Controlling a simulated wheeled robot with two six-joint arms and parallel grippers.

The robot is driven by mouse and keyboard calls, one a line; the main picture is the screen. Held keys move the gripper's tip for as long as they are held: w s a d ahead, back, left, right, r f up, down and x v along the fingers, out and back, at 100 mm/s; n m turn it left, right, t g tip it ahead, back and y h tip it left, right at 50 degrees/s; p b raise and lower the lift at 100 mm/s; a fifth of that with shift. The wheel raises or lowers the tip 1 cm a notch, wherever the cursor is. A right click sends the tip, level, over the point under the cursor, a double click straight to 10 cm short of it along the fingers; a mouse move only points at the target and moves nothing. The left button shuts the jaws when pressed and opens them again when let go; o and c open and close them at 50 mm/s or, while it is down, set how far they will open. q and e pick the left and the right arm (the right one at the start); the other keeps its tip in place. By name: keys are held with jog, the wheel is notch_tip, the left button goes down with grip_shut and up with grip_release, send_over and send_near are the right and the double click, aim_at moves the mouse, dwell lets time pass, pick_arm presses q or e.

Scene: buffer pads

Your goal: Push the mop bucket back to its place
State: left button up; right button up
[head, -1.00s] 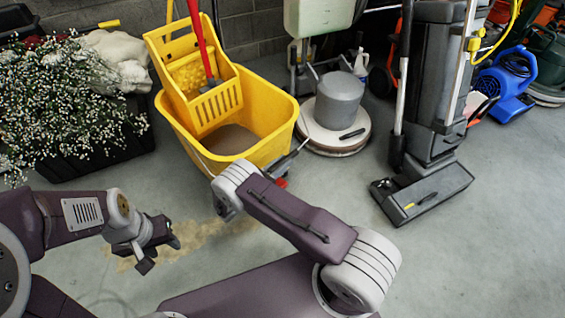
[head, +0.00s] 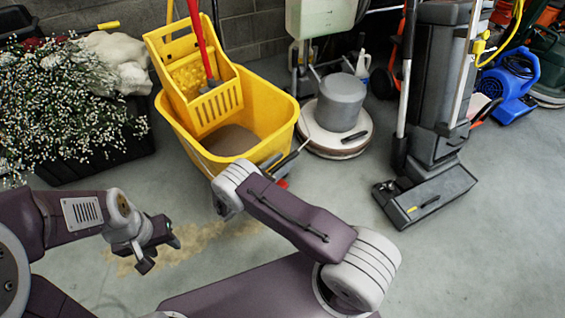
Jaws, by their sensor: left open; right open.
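The yellow mop bucket (head: 268,112) stands upright on the concrete floor at upper centre-left, with a yellow wringer (head: 215,108) and brownish water inside. A red mop handle (head: 199,40) leans in the wringer. My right arm reaches across the bucket's near side. My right gripper (head: 281,161) is mostly hidden behind its wrist; dark finger-like parts show against the bucket's near right corner, and contact is unclear. My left gripper (head: 156,248) is open and empty, low at the left, in front of the bucket and apart from it.
A floor polisher (head: 340,103) stands just right of the bucket. An upright floor cleaner (head: 424,195) and a blue blower (head: 515,85) are further right. A planter of white flowers (head: 70,110) is close at left. A brown stain (head: 205,240) marks the floor. Floor at lower right is clear.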

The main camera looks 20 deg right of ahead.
jog(key=p+v, duration=0.1)
jog(key=v, duration=0.8)
jog(key=shift+p, duration=0.4)
